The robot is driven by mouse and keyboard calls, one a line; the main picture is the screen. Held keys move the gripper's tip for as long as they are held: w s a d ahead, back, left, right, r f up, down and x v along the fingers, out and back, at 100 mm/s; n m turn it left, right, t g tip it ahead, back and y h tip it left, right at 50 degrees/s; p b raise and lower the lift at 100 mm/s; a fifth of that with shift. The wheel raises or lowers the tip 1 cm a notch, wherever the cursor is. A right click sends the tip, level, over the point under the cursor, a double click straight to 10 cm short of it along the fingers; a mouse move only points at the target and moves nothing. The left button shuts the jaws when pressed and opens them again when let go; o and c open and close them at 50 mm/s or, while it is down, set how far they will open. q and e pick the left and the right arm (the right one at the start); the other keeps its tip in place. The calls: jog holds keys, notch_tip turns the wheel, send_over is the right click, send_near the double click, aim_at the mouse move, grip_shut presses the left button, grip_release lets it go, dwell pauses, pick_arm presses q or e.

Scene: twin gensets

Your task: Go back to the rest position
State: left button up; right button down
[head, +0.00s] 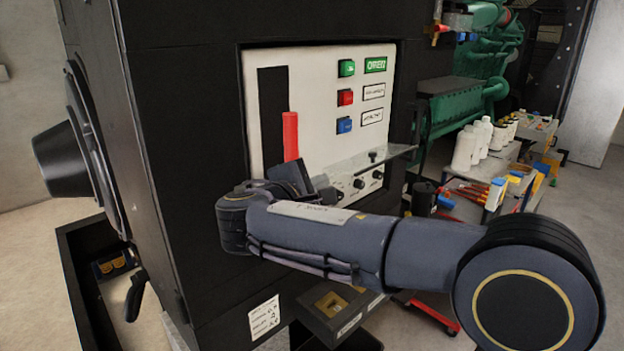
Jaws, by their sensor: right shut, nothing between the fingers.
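My right arm comes in from the right and crosses in front of the black genset cabinet (185,170). My right gripper (308,182) is partly hidden behind my own wrist, close to the lower part of the white control panel (325,105). It is shut with nothing in it. Whether it touches the panel cannot be told. The panel has a red lever (290,136) at the bottom of a black slot, a green button (346,68), a red button (345,97) and a blue button (343,125). My left gripper is not in view.
A clear cover (375,158) sticks out above small knobs (359,184), near my right wrist. A low table (520,170) with white bottles (463,150) and tools stands at the right. Green machinery (455,110) is behind it. Floor is clear at far right.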

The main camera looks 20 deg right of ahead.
jog(key=s+d+f+m+g+y+b, duration=0.1)
jog(key=s+d+f+m+g+y, duration=0.25)
jog(key=s+f, duration=0.45)
jog(key=s+d+f+m+g+y+b, duration=0.1)
jog(key=s+d+f+m+g+y, duration=0.1)
jog(key=s+d+f+y, duration=0.5)
jog(key=s+a+f+m+t+y+b, duration=0.1)
jog(key=s+a+f+m+y+b, duration=0.1)
jog(key=s+a+f+m+y, duration=0.4)
jog(key=s+a+f+m, duration=0.3)
jog(key=s+a+f, duration=0.2)
jog(key=s+a, duration=0.2)
jog(key=shift+s+a+f, duration=0.15)
jog(key=shift+s+a, duration=0.15)
jog(key=shift+a, duration=0.55)
